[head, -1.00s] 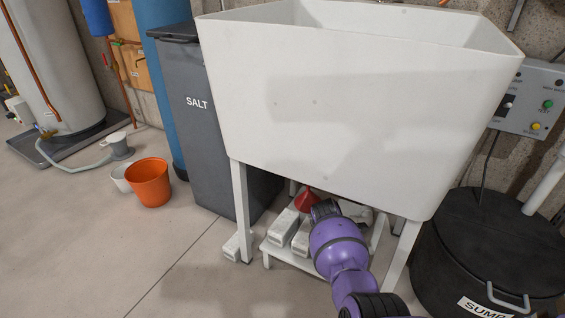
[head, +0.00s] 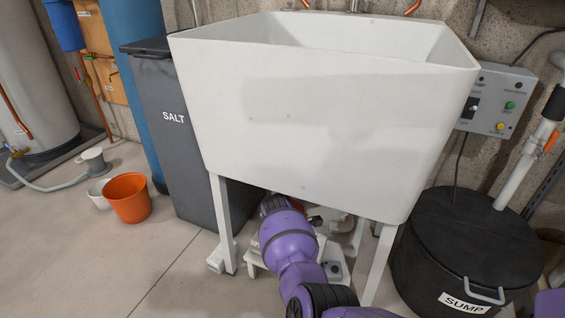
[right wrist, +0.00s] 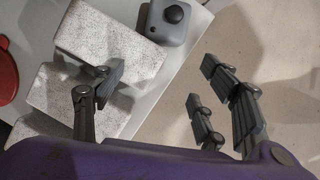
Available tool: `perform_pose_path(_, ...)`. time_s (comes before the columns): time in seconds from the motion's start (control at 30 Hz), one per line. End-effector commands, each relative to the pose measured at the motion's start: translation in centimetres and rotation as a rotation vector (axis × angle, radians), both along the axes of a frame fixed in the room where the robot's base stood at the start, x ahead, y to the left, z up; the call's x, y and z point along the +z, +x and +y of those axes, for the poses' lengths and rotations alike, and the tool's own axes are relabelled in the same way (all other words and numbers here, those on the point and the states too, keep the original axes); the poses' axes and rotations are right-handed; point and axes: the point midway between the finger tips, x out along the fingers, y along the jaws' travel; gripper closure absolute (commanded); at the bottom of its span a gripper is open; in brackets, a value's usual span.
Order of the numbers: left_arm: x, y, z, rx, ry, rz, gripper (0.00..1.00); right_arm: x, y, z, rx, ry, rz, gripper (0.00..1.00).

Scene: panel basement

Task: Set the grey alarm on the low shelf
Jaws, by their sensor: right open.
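The grey alarm (right wrist: 172,20), a small rounded grey box with a black dome, is at the top of the right wrist view, on the pale low shelf (right wrist: 209,30) near its edge and touching or very close to a speckled block. In the head view the alarm (head: 334,269) shows small at the right of the shelf under the sink. My right gripper (right wrist: 160,86) is open and empty, with its fingers spread over the block and the shelf edge, apart from the alarm. In the head view my purple right arm hides much of the shelf. My left gripper is not in view.
Speckled pale blocks (right wrist: 108,45) crowd the shelf, and a red object (right wrist: 7,72) lies at the left. The white sink (head: 320,130) hangs above, with legs on both sides. A black sump lid (head: 468,235) stands right, a salt bin (head: 185,150) left.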

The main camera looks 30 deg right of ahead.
Motion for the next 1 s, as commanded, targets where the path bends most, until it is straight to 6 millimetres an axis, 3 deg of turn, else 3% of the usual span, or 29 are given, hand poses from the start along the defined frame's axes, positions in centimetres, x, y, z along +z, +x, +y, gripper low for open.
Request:
perform_pose_path(0.1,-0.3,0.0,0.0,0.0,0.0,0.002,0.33,-0.2,1.2,2.5,0.004,0.003,0.002,0.33)
perform_pose_path(0.33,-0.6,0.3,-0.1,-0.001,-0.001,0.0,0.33,-0.2,2.4,5.0,0.002,0.003,0.003,0.33)
perform_pose_path(1.0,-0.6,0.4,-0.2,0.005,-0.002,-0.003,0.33,-0.2,2.6,5.5,0.001,0.002,0.002,0.33)
